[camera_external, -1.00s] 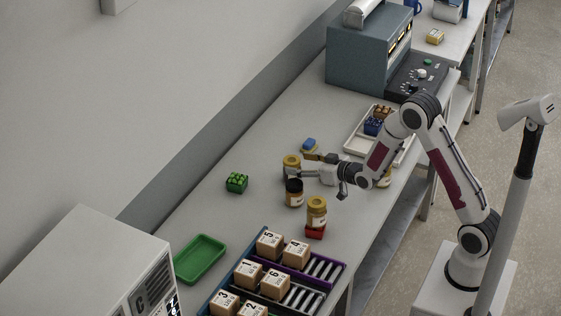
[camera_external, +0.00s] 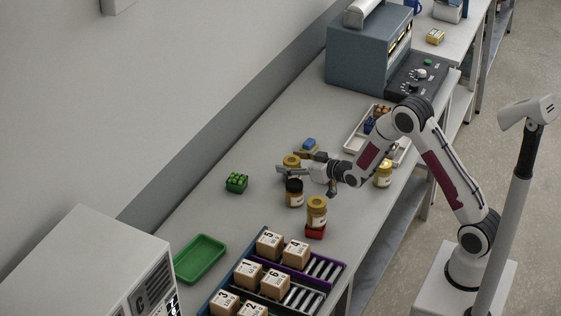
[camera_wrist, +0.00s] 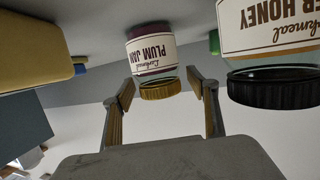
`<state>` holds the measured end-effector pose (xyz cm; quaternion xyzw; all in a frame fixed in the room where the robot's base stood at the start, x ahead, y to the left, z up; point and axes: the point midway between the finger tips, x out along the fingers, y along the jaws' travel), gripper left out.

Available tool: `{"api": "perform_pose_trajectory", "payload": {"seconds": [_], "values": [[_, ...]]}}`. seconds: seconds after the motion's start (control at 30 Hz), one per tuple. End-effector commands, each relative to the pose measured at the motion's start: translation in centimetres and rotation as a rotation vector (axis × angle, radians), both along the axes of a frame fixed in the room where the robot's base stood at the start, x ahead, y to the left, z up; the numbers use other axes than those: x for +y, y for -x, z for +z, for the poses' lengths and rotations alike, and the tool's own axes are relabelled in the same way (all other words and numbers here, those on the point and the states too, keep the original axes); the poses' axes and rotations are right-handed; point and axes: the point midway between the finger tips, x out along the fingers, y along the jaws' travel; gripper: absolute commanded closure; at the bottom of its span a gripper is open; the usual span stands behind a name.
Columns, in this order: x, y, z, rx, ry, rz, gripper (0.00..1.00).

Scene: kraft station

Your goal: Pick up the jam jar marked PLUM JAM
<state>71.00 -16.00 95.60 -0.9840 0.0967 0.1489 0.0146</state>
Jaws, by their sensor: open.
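The jar marked PLUM JAM (camera_wrist: 151,52) has a gold lid, a dark band and a cream label. It appears upside down in the wrist view, just beyond and between the fingertips of my gripper (camera_wrist: 160,84). The fingers are open, with no clear contact on the jar. In the external view, my gripper (camera_external: 281,170) lies level over the table, partly covering a gold-lidded jar (camera_external: 291,160) that appears to be this one. A black-lidded honey jar (camera_external: 294,193) stands close by; it also shows large at right in the wrist view (camera_wrist: 272,88).
A yellow-lidded jar (camera_external: 383,175) stands to the right. A blue block (camera_external: 309,144) lies behind and a green block (camera_external: 237,182) left. A white tray (camera_external: 357,147) is at the back right.

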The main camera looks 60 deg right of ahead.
Motion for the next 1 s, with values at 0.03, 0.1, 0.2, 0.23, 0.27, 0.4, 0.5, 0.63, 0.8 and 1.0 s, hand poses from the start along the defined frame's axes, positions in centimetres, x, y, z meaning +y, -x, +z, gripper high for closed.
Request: {"api": "perform_pose_trajectory", "payload": {"seconds": [0.03, 0.1, 0.2, 0.23, 0.27, 0.4, 0.5, 0.63, 0.8, 1.0], "values": [[0.0, 0.0, 0.0, 0.000, 0.000, 0.000, 0.41], [0.0, 0.0, 0.0, 0.000, 0.000, 0.000, 0.59], [0.0, 0.0, 0.0, 0.000, 0.000, 0.000, 0.85], [0.0, 0.0, 0.0, 0.000, 0.000, 0.000, 0.93], [0.0, 0.0, 0.0, 0.000, 0.000, 0.000, 0.94], [0.0, 0.0, 0.1, -0.003, 0.001, 0.000, 0.94], [0.0, 0.0, 0.2, -0.003, 0.001, 0.000, 0.94], [0.0, -0.1, 0.4, -0.004, 0.001, 0.000, 0.94], [0.0, -0.1, 1.2, -0.005, 0.001, 0.000, 0.94], [0.0, -0.1, 3.2, -0.006, 0.001, 0.000, 0.94]]}}
